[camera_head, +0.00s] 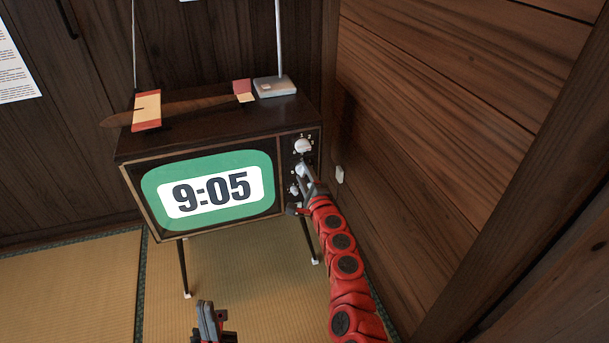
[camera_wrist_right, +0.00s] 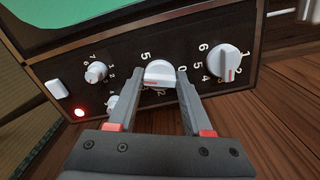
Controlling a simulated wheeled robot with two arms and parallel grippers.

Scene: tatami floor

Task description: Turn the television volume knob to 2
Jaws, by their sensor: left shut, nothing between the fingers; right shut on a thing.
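The television (camera_head: 217,137) stands on thin legs, its screen showing 9:05 on green. Its dark control panel (camera_wrist_right: 125,63) carries several white knobs. My right gripper (camera_head: 303,172) is closed around the middle knob (camera_wrist_right: 159,74), which has marks including 0, 2, 3 and 5; a finger lies on each side. The knob's red line points toward the marks around 2 and 3; I cannot tell exactly which. No readable word names the volume knob. My left gripper (camera_head: 207,310) is shut and empty, low in front of the television.
A larger knob (camera_wrist_right: 225,60) and a small knob (camera_wrist_right: 96,72) flank the held one. A white button (camera_wrist_right: 56,89) and a lit red lamp (camera_wrist_right: 80,112) are at left. A wooden wall (camera_head: 430,120) stands close on the right. Tatami (camera_head: 70,285) lies clear at left.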

